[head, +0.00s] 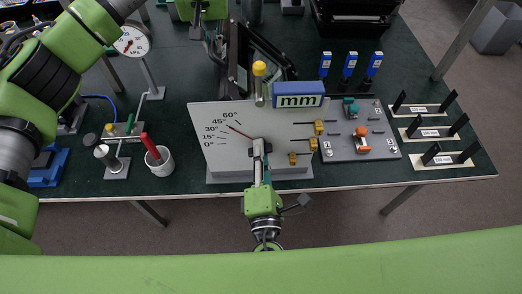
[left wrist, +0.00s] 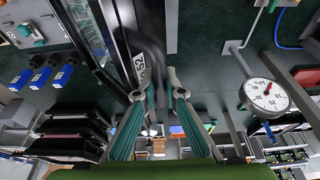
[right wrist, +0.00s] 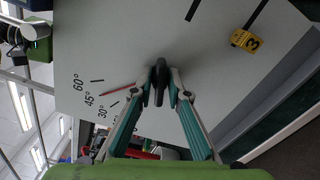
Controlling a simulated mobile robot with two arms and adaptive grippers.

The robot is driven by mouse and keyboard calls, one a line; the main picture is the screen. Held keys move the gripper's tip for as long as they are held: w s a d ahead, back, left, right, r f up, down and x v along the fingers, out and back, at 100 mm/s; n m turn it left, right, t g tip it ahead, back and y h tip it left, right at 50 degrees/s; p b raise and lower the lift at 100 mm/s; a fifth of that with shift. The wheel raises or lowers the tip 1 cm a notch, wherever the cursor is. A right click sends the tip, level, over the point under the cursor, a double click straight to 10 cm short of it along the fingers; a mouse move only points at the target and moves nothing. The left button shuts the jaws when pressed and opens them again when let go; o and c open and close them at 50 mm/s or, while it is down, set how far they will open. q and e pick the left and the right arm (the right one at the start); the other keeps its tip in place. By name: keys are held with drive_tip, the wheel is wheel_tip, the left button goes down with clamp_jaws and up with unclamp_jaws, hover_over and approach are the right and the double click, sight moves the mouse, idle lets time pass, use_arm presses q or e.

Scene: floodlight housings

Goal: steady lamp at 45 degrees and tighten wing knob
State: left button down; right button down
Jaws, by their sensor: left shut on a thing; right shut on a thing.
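The lamp (head: 240,58) is a dark housing behind the pale angle board (head: 235,165). Its black edge (left wrist: 150,45) shows in the left wrist view. My left gripper (left wrist: 156,92) is shut on that edge; in the head view it is small, behind the board. The red pointer (head: 240,133) lies at about the 45 degree mark, and it also shows in the right wrist view (right wrist: 118,88). The black wing knob (right wrist: 159,76) stands on the board's face. My right gripper (right wrist: 162,92) is shut on it, hiding it in the head view (head: 259,148).
A grey plate with orange and teal parts (head: 375,145) and label racks (head: 440,158) stand further right. A cup with a red handle (head: 159,161) and a dial gauge (head: 132,41) stand left.

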drive_tip(key=shift+m, duration=0.3)
drive_tip(key=m, duration=0.5)
drive_tip(key=shift+f, duration=0.1)
drive_tip(key=m, duration=0.6)
drive_tip(key=shift+f+m, duration=0.1)
drive_tip(key=shift+m, duration=0.3)
drive_tip(key=m, duration=0.5)
drive_tip(key=shift+a+f, duration=0.1)
drive_tip(key=m, duration=0.5)
drive_tip(key=shift+s+a+f+m, duration=0.1)
drive_tip(key=shift+m, duration=0.2)
drive_tip(key=c, duration=1.9)
unclamp_jaws()
